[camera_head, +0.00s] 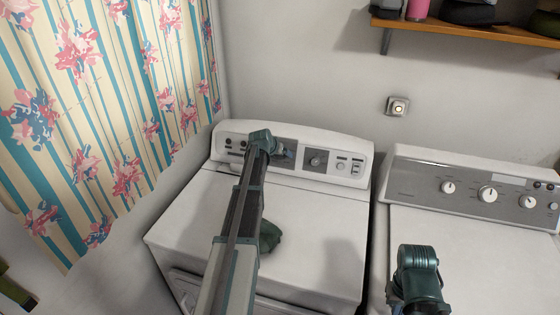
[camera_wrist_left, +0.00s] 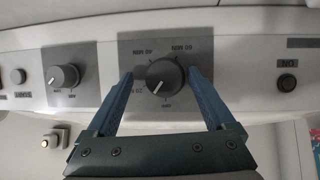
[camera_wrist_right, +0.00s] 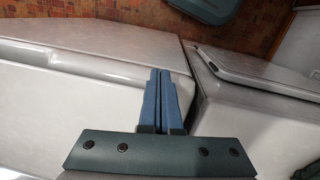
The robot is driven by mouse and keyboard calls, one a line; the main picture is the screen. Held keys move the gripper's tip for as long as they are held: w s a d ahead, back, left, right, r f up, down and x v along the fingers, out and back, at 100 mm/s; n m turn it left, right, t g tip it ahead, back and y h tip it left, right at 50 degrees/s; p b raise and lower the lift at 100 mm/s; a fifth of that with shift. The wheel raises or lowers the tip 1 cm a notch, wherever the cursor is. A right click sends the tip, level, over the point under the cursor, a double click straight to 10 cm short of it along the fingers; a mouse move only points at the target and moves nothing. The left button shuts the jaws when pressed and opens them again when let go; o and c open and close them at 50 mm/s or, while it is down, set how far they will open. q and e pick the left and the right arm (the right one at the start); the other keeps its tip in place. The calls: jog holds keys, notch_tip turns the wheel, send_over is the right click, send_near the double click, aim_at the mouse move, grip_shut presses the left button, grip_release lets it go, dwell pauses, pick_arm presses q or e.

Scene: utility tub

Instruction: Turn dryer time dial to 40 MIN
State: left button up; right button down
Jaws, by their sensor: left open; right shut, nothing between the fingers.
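The dryer time dial (camera_wrist_left: 165,76) is a dark round knob on a grey panel. Its labels appear upside down in the left wrist view, with 40 MIN and 60 MIN above the knob and OFF below. A pale mark on the knob points to the picture's lower left, between OFF and the partly hidden label at left. My left gripper (camera_wrist_left: 164,82) is open, with one finger on each side of the dial; contact cannot be told. My right gripper (camera_wrist_right: 162,72) is shut and empty.
A smaller knob (camera_wrist_left: 63,78) and an ON button (camera_wrist_left: 287,82) flank the time dial. The dryer (camera_head: 315,230) stands beside another white machine (camera_head: 480,240) with several knobs. A striped curtain (camera_head: 100,110) hangs at left; a wooden shelf (camera_head: 470,33) is at upper right.

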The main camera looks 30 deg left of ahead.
pick_arm(q)
jog(key=shift+w+d, duration=0.1)
jog(key=shift+c, duration=0.4)
jog(key=shift+f, duration=0.1)
jog(key=c, duration=1.3)
